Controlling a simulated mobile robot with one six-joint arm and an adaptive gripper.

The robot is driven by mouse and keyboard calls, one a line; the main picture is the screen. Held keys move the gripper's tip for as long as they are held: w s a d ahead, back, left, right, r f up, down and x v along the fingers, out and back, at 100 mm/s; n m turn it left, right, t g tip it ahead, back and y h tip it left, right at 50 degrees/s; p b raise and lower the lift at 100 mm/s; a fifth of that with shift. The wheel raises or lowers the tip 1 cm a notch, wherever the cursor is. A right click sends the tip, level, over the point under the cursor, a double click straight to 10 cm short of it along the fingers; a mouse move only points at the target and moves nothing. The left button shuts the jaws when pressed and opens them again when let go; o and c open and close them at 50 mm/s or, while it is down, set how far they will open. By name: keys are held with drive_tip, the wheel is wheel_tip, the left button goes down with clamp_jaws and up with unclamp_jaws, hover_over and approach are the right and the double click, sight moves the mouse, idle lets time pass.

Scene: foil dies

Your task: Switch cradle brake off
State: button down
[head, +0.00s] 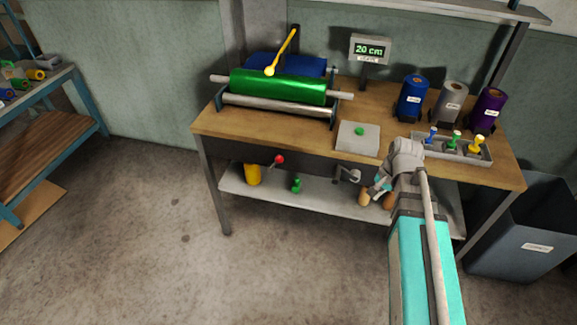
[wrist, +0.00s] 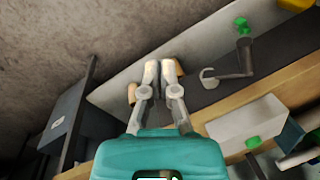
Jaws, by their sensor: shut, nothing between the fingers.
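A lever with a red ball knob (head: 280,159) sticks out below the front edge of the bench, under the roll cradle; I cannot tell for sure that it is the cradle brake. A green foil roll (head: 278,88) lies in the cradle above a steel roller (head: 278,104). The red knob is not in the wrist view.
A grey box with a green button (head: 358,138) sits on the bench. A grey crank-like fitting (head: 348,175) hangs beneath, left of my gripper. The lower shelf (head: 320,200) holds a yellow cylinder (head: 253,174) and green piece (head: 297,184). A dark bin (head: 525,225) stands right.

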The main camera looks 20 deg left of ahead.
sight(275, 163)
drive_tip(key=w+a+f+m+y+b, duration=0.1)
drive_tip(key=w+a+m, duration=0.1)
drive_tip(key=w+a, duration=0.1)
drive_tip(key=w+a+f+m+y+b, duration=0.1)
drive_tip(key=w+a+m+b, duration=0.1)
drive_tip(key=w+a, duration=0.1)
drive_tip(key=w+a+f+m+b, duration=0.1)
drive_tip(key=w+a+m, duration=0.1)
drive_tip(key=a+m, duration=0.1)
drive_tip(key=shift+w+a+f+y, duration=0.25)
drive_tip(key=shift+w+a+y, duration=0.15)
drive_tip(key=shift+a, duration=0.3)
drive_tip(key=shift+w+a+f+m+y+b, duration=0.25)
drive_tip(key=shift+w+a+m+y+b, duration=0.4)
drive_tip(key=shift+w+a+m, duration=0.9)
drive_tip(key=shift+w+a+f+m+y+b, duration=0.35)
drive_tip(key=shift+w+a+m+b, duration=0.55)
drive_tip(key=shift+a, duration=1.3)
drive_tip(key=shift+w+a+f+m+y+b, duration=0.2)
drive_tip(key=shift+w+a+m+y+b, duration=0.4)
drive_tip(key=shift+w+a+m, duration=0.95)
drive_tip(key=shift+s+a, duration=0.3)
drive_tip(key=shift+s, duration=0.25)
drive_tip(key=shift+f, duration=0.1)
